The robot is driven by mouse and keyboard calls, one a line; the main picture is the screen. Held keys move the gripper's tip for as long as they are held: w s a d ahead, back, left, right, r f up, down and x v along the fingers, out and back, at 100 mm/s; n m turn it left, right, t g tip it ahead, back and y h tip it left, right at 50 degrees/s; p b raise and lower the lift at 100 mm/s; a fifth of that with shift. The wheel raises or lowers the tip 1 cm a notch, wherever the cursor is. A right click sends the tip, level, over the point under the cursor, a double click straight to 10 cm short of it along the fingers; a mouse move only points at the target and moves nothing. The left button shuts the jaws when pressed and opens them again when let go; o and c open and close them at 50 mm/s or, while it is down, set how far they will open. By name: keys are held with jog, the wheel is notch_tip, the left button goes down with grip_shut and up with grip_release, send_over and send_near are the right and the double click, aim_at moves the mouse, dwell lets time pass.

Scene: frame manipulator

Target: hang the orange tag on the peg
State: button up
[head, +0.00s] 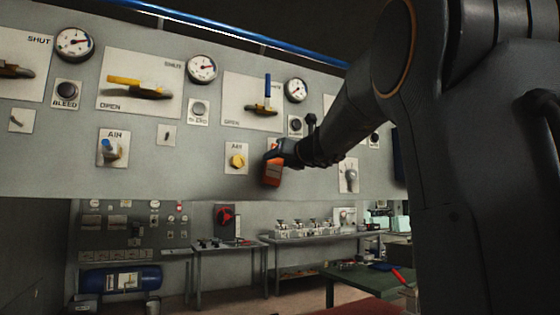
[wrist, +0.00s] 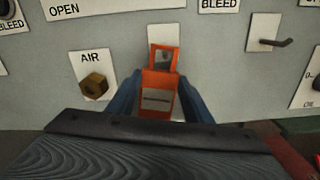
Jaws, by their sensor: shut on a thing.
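The orange tag (head: 272,170) is held at the end of my arm in the head view, in front of the grey panel. It also shows upright in the wrist view (wrist: 158,98), with a framed opening at its top and a pale label below. My gripper (head: 281,153) is shut on it, with a blue finger on each side in the wrist view (wrist: 157,92). A thin dark peg (wrist: 274,42) sticks out of a small pale plate, to the right of and above the tag, apart from it. That peg appears hidden behind my arm in the head view.
A yellow AIR knob (head: 237,160) is left of the tag. Valve handles (head: 140,82), gauges (head: 202,68) and bleed knobs (head: 199,107) project above. Similar small pegs (head: 167,134) are farther left. Below the panel, benches (head: 225,245) stand in the background.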

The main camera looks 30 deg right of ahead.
jog(key=o, duration=1.3)
jog(key=shift+c, duration=0.2)
jog(key=shift+s, duration=0.1)
